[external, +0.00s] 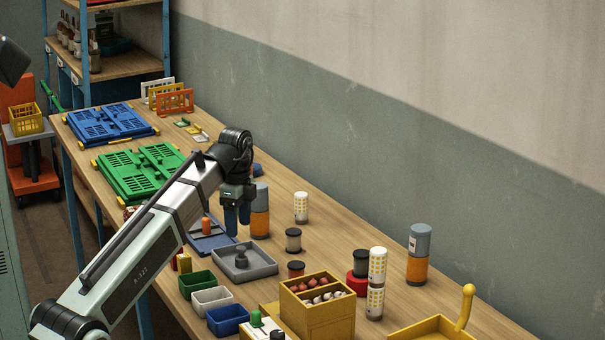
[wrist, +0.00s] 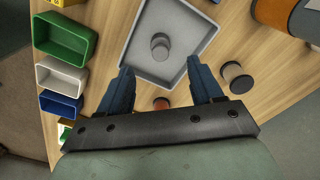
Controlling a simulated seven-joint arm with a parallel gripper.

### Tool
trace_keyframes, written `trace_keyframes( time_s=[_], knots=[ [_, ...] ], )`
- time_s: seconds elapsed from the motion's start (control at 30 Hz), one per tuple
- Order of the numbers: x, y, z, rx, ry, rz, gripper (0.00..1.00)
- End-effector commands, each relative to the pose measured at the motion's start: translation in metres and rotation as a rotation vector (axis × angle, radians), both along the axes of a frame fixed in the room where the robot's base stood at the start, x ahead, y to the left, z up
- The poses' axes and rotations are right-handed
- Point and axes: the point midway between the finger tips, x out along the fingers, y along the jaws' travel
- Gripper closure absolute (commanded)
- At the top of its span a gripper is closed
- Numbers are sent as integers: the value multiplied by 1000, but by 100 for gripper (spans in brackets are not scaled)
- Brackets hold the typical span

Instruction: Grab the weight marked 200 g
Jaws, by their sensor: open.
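A dark grey knobbed weight (external: 241,258) stands upright in a shallow grey tray (external: 264,269) near the table's middle. The weight (wrist: 160,46) and tray (wrist: 199,20) also show in the wrist view, ahead of my fingertips. No 200 g marking is legible. My gripper (external: 238,222) points down with its blue fingers apart and empty, above and behind the tray in the external view. In the wrist view the open fingers (wrist: 160,74) overlap the tray's near edge, with the weight beyond the gap between them.
Green (external: 197,284), white (external: 212,300) and blue (external: 228,319) bins line the tray's left front. Dark-capped jars (external: 293,240) stand to its right, near a yellow box (external: 332,318). An orange-and-grey canister (external: 260,211) stands close beside my gripper. Green crates (external: 140,172) lie farther back.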

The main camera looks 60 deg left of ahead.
Motion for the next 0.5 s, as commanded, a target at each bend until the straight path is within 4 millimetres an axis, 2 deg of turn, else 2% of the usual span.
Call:
trace_keyframes(
  time_s=[0.03,0.2,0.5],
  knots=[
    [-1,-1,-9,0,1,1,35],
    [-1,0,-28,1,1,1,35],
    [0,0,-39,1,0,2,35]
  ],
)
